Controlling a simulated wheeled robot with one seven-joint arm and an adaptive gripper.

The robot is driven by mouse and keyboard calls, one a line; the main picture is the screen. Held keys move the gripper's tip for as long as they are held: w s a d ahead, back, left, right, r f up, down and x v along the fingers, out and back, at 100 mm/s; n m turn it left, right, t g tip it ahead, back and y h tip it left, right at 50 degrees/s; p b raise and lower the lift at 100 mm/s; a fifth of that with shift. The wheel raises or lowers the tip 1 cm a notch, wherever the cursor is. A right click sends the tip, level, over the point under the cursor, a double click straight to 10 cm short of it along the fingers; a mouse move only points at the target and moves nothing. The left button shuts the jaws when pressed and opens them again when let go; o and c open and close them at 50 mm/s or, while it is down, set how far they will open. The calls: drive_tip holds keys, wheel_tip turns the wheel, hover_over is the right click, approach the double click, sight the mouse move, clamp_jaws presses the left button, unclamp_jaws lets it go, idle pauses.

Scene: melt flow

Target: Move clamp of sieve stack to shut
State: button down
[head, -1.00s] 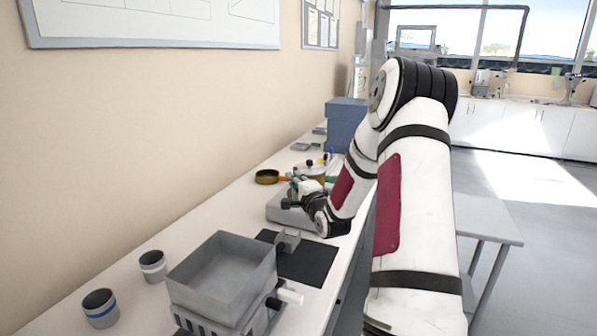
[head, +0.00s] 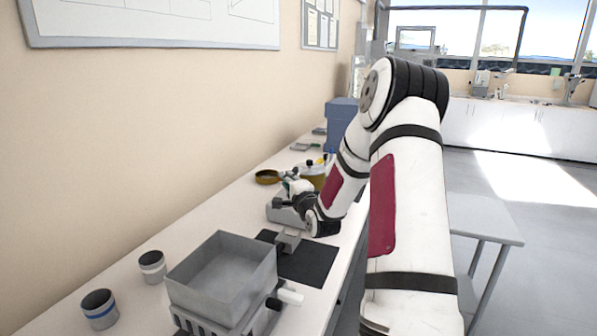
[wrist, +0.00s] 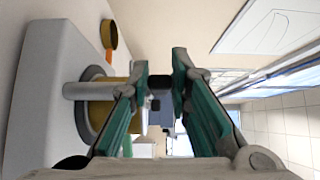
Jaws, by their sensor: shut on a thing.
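The sieve stack (head: 314,172) is a brass-coloured cylinder on a pale grey base, partly hidden behind my arm in the head view. In the wrist view the brass stack (wrist: 135,92) shows at the left, largely behind my left finger, with a grey ring and a pale rod beside it. My gripper (wrist: 160,72) has teal fingers and is shut on a small black piece (wrist: 160,82), apparently the clamp's handle. The clamp's angle cannot be told. In the head view my gripper (head: 292,183) is beside the stack, small and partly hidden by my wrist.
A loose brass sieve pan (head: 267,177) lies to the left of the stack. A blue box (head: 341,124) stands behind. Nearer are a dark mat (head: 308,264), an open grey metal tray (head: 222,272) and two cups (head: 152,266). The wall bounds the bench's left side.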

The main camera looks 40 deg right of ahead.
drive_tip(key=shift+w+a+f, duration=0.1)
drive_tip(key=shift+w+a, duration=0.2)
drive_tip(key=shift+w, duration=0.05)
drive_tip(key=c, duration=1.4)
unclamp_jaws()
drive_tip(key=shift+d, duration=0.1)
drive_tip(key=p+v, duration=0.3)
drive_tip(key=v, duration=0.4)
drive_tip(key=shift+p, duration=0.35)
drive_tip(key=shift+s, duration=0.15)
drive_tip(key=v, duration=1.2)
